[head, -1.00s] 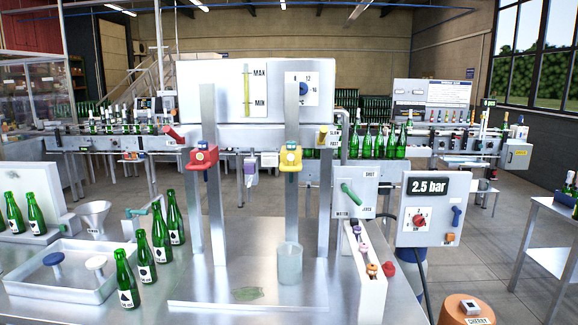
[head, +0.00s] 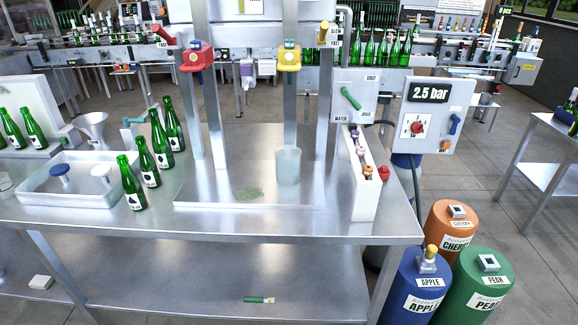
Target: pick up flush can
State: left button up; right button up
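A pale grey, open-topped can (head: 288,168), the only can-like vessel on the filling stand, stands upright on the metal base plate (head: 225,195). It is below the yellow filling head (head: 289,62) and in front of a metal post, apart from the green bottles. I see no label on it. Neither of my grippers shows in the head view.
Green bottles (head: 131,185) and a tray (head: 85,196) are to the left. A white rack (head: 363,204) with colored stoppers stands right. Gas cylinders (head: 414,290) stand on the floor.

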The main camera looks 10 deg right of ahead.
aim_at(288, 157)
jog(key=i+l, duration=0.1)
jog(key=l, duration=0.3)
jog(key=i+l, duration=0.1)
jog(key=l, duration=0.25)
jog(key=i+l, duration=0.1)
jog(key=l, duration=0.3)
jog(key=i+l+u, duration=0.1)
jog(key=l, duration=0.25)
